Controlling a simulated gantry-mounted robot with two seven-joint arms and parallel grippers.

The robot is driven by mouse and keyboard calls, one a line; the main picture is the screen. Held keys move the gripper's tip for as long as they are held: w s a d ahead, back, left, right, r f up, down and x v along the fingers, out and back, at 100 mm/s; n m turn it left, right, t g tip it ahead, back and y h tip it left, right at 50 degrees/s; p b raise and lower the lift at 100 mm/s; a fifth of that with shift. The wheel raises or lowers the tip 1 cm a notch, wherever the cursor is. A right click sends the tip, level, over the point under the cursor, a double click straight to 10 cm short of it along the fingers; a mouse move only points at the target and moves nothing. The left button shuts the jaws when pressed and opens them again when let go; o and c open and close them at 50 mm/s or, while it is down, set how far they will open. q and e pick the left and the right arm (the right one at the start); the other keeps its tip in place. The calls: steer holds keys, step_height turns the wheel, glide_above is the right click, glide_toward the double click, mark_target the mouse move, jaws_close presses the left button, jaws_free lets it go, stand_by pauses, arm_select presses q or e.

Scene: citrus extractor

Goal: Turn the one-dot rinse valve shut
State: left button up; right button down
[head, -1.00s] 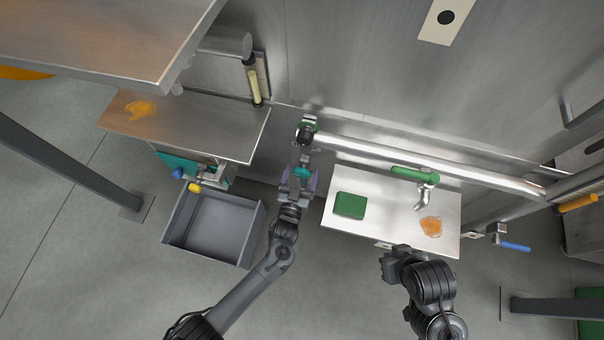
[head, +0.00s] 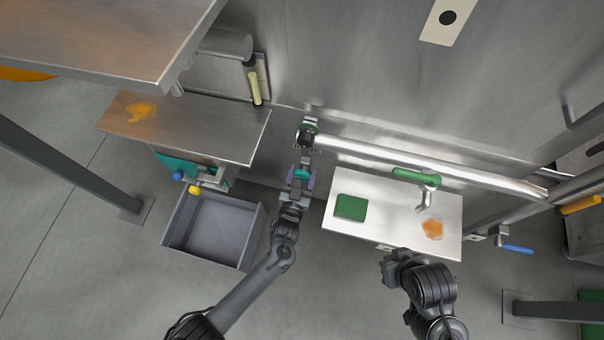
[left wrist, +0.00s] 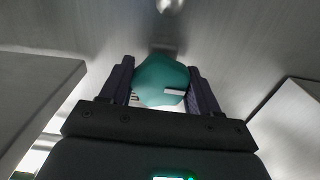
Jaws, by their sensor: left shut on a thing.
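My left gripper (head: 301,178) is shut on a teal rounded knob (left wrist: 162,80), in front of the pipe's left end. In the left wrist view the knob sits between the two purple fingers and bears a pale bar-shaped mark. In the head view the gripper mostly covers it. I cannot read a dot count on it. A pale plate with one black dot (head: 447,18) is on the wall at the upper right. My right gripper (head: 391,268) hangs in front of the right worktop; its jaws are not clear.
A metal pipe (head: 430,162) runs along the wall. The right worktop (head: 385,225) carries a green block (head: 350,207) and an orange spill (head: 433,229). A green-handled tap (head: 416,178) stands behind them. A grey bin (head: 215,230) stands left of my left arm.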

arm_select(q)
steer(key=shift+m+p, duration=0.35)
steer(key=shift+m, duration=1.65)
steer(key=shift+f, duration=0.1)
steer(key=o, duration=1)
steer(key=shift+o, duration=0.2)
steer(key=shift+s+a+r+p, duration=0.15)
steer(key=shift+s+r+p, duration=0.05)
steer(key=shift+s+p, duration=0.4)
steer(key=p+v, duration=0.4)
steer(key=v, duration=0.5)
steer(key=shift+s+f, duration=0.15)
steer(key=shift+s, duration=0.15)
